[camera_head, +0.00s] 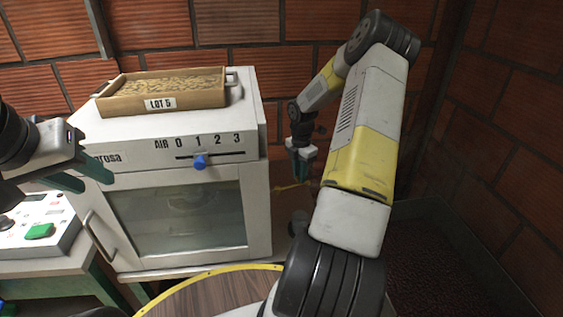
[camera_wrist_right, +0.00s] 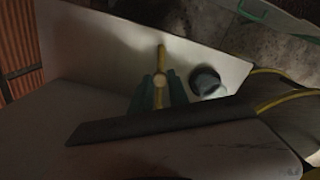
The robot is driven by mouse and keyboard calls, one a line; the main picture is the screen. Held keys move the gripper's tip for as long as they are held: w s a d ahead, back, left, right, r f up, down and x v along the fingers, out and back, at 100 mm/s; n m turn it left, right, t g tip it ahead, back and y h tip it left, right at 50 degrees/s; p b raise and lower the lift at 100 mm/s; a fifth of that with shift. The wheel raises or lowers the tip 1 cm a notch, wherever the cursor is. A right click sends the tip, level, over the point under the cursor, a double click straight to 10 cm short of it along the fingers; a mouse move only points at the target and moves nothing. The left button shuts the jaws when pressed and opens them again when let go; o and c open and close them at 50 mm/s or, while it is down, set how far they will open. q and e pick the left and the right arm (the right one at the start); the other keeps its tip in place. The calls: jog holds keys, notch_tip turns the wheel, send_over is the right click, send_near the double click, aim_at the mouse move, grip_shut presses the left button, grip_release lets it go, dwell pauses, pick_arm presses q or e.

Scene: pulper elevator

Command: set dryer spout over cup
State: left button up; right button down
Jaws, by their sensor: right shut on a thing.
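The dryer (camera_head: 180,185) is the white cabinet with a glass door in the head view. My right gripper (camera_head: 303,170) is at its right side, low behind my forearm. In the right wrist view, the green fingers of my right gripper (camera_wrist_right: 160,92) are shut on the end of a yellow bar (camera_wrist_right: 162,58), probably the spout's handle. Beside it is a dark round piece (camera_wrist_right: 207,82); I cannot tell whether it is the spout or the cup. My left gripper (camera_head: 82,177) is open and empty, in front of the dryer's left side. No cup shows clearly.
A wooden tray of beans marked LOT 5 (camera_head: 160,103) sits on the dryer. A blue knob (camera_head: 200,162) is on the air scale, near 1. A control box with a green button (camera_head: 39,231) stands left. A round yellow-rimmed wooden top (camera_head: 200,295) is in front. Brick walls close off the back and right.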

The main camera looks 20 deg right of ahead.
jog(key=shift+s, duration=0.1)
dwell(0.9)
jog(key=s+a+m, duration=0.6)
jog(key=s+m, duration=0.2)
jog(key=m, duration=0.7)
jog(key=shift+a, duration=0.2)
dwell(0.5)
jog(key=c, duration=1.3)
grip_release()
jog(key=shift+o, duration=0.2)
